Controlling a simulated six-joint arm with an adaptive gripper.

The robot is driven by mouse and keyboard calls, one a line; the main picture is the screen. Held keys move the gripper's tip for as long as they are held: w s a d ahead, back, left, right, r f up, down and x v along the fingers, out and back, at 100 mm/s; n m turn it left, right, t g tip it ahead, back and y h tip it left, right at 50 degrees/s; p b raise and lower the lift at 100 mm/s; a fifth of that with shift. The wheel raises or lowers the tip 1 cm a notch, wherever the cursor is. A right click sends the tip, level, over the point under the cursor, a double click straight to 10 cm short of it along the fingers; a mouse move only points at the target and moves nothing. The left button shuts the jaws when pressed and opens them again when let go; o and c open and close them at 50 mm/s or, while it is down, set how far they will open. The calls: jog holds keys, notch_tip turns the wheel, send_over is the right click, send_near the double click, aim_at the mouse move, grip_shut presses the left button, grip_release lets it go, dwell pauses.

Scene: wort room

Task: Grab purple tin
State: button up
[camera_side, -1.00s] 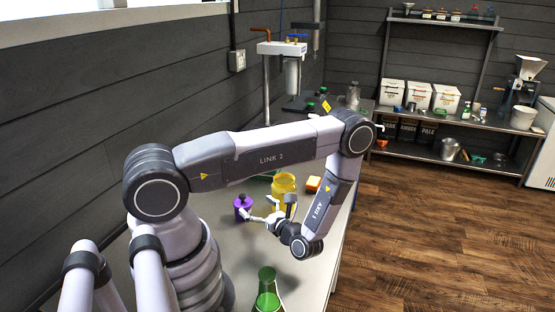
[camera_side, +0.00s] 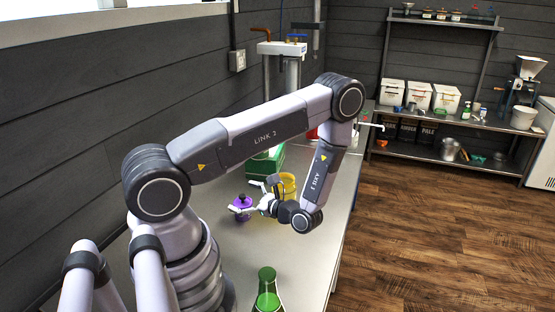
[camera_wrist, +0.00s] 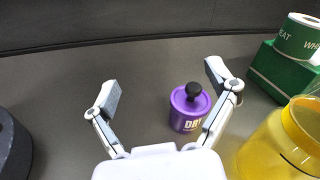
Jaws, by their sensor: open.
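The purple tin (camera_wrist: 186,108) with a black knob on its lid stands upright on the metal bench. In the wrist view it sits between my open fingers, closer to the right finger, which overlaps its right edge. In the side view the purple tin (camera_side: 242,213) is partly covered by a finger of my gripper. My gripper (camera_side: 255,196) is open and empty in the side view. In the wrist view my gripper (camera_wrist: 164,92) has its fingers spread wide. I cannot tell whether a finger touches the tin.
A yellow jar (camera_wrist: 283,140) stands close to the right of my gripper. Behind it is a green box (camera_wrist: 285,72) with a labelled roll on top. A dark round object (camera_wrist: 12,145) is at far left. A green bottle (camera_side: 267,290) stands at the bench's near end. Bench left of the tin is clear.

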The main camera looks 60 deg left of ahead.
jog(key=s+n+g+h, duration=0.3)
jog(key=s+n+h, duration=0.35)
jog(key=n, duration=0.75)
notch_tip(320, 180, up, 4)
jog(key=n+t+h, duration=0.8)
jog(key=n+t, duration=0.3)
jog(key=n, duration=2.2)
send_over(242, 202)
jog(key=shift+w+a+f, duration=0.1)
jog(key=shift+a+f, duration=0.05)
notch_tip(242, 202, down, 13)
jog(key=shift+a+f, duration=0.1)
jog(key=shift+f, duration=0.05)
jog(key=shift+c, duration=0.2)
jog(key=c, duration=1.2)
